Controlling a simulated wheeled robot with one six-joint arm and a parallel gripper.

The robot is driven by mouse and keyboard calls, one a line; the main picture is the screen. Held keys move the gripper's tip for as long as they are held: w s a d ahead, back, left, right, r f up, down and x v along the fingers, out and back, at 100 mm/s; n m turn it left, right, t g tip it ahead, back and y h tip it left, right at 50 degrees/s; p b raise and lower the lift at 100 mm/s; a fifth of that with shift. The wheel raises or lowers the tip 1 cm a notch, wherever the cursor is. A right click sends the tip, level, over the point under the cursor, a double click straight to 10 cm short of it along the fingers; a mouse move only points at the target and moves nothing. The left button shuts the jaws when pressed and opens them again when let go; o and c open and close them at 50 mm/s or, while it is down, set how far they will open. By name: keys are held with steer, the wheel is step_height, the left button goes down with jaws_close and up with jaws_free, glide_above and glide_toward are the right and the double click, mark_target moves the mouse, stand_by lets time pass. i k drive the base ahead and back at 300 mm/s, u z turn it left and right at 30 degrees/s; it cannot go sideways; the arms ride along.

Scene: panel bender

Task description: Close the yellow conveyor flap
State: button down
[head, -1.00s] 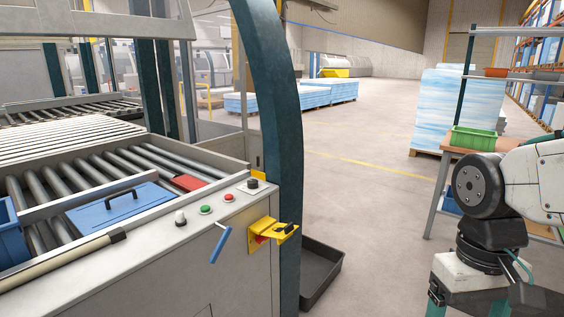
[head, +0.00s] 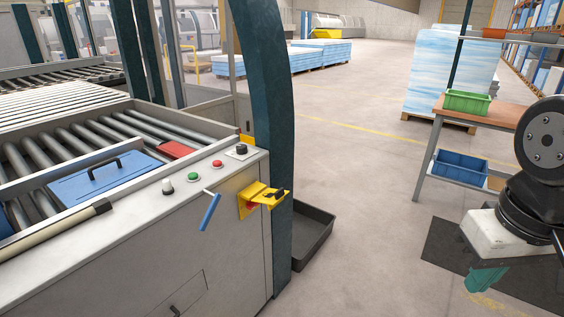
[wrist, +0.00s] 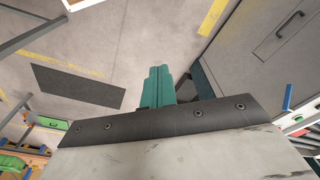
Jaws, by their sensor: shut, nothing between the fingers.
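A yellow flap-like piece (head: 260,197) juts out from the side panel of the conveyor machine, near its right corner. It has a dark part on its outer end and some red beneath it. I cannot tell how its hinge runs. My gripper (head: 484,280) is at the lower right of the head view, well apart from the yellow piece, with open floor between them. In the wrist view its teal fingers (wrist: 158,80) lie together, empty, above the floor. The yellow piece is not clearly seen in the wrist view.
A blue lever (head: 209,211) hangs left of the yellow piece, below several buttons. A dark tray (head: 312,240) lies on the floor beside the machine's dark green post (head: 270,120). A workbench (head: 500,111) with a green bin (head: 467,101) stands right.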

mark_target(271, 197)
steer(key=u, duration=0.25)
steer(key=i, duration=1.05)
steer(key=u, duration=0.35)
